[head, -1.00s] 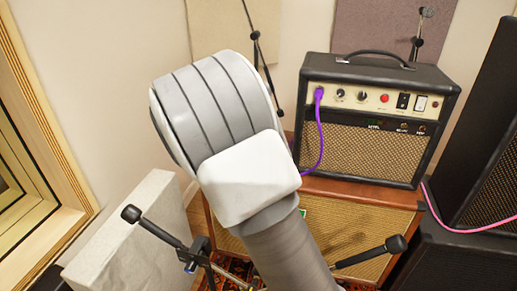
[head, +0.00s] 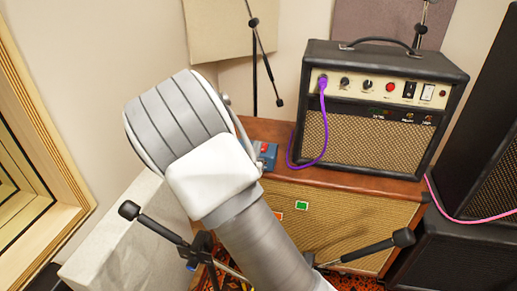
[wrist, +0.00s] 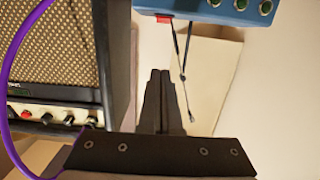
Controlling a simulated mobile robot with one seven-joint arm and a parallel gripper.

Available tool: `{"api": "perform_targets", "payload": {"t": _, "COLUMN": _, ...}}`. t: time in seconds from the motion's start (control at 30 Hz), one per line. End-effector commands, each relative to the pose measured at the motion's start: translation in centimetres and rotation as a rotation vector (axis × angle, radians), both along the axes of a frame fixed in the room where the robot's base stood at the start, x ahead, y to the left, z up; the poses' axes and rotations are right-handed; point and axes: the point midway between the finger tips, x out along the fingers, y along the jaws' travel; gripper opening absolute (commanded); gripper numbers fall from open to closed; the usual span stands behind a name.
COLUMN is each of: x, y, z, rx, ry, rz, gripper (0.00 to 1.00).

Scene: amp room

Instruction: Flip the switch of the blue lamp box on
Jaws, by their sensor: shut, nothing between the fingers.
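The blue lamp box (head: 266,154) sits on the wooden cabinet, left of the amp, and my arm hides part of it in the head view. A red part shows on its top. In the wrist view the blue box (wrist: 225,10) is at the top edge, cut off, with several green round lamps and a red piece (wrist: 163,19) at its edge. My gripper (wrist: 160,73) is shut and empty, its tips apart from the box in the picture. The gripper is hidden behind my arm in the head view. The switch position cannot be told.
A black amp (head: 370,143) with a purple cable (head: 323,120) stands on the wooden cabinet (head: 345,182), close right of the box. Microphone stands rise in front and behind. Dark speaker cabinets (head: 465,250) stand at the right, a pale block (head: 125,240) at the left.

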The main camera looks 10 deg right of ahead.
Motion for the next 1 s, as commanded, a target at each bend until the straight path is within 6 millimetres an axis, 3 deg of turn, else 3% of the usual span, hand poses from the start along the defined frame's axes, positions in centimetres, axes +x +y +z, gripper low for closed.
{"api": "perform_targets", "payload": {"t": 0.4, "x": 7.8, "y": -3.4, "z": -1.3, "rx": -0.002, "ry": -0.001, "rz": -0.003, "gripper": 0.0}}
{"api": "perform_targets", "payload": {"t": 0.63, "x": 8.0, "y": -3.4, "z": -4.5, "rx": -0.002, "ry": 0.002, "rz": -0.001, "gripper": 0.0}}
{"api": "perform_targets", "payload": {"t": 1.0, "x": 8.1, "y": -3.4, "z": -5.0, "rx": 0.0, "ry": 0.0, "rz": -0.001, "gripper": 0.0}}
